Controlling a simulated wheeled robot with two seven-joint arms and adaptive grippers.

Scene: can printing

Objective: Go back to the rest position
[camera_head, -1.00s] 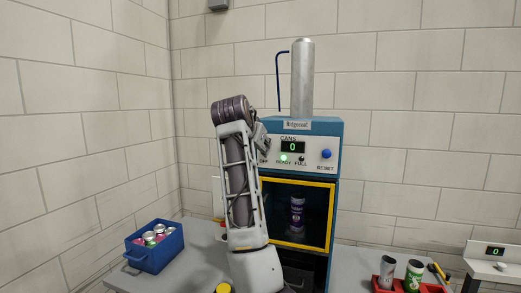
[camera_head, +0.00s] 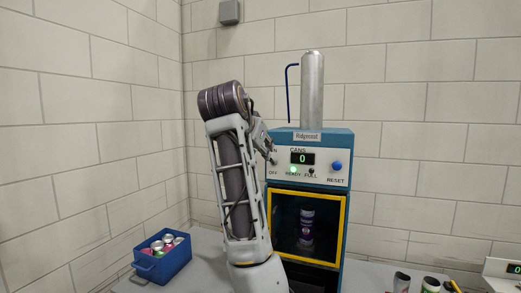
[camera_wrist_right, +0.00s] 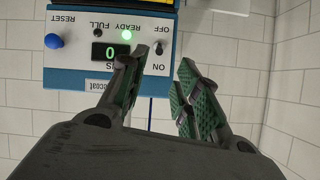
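My right arm rises in the middle of the head view. Its gripper (camera_head: 264,140) is small and partly hidden there, beside the left end of the machine's control panel. In the right wrist view the green-padded fingers of this gripper (camera_wrist_right: 160,82) stand apart with nothing between them. The panel's ON/OFF switch (camera_wrist_right: 160,48) shows beyond the fingertips, apart from them as far as I can tell. The blue machine (camera_head: 343,180) has a lit green READY light (camera_head: 293,169) and a counter (camera_head: 302,158) reading 0. My left gripper is not in view.
A purple can (camera_head: 306,222) stands upright behind the machine's yellow-framed window. A blue crate (camera_head: 165,265) of cans sits on the grey table at the left. More cans (camera_head: 430,284) stand at the lower right.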

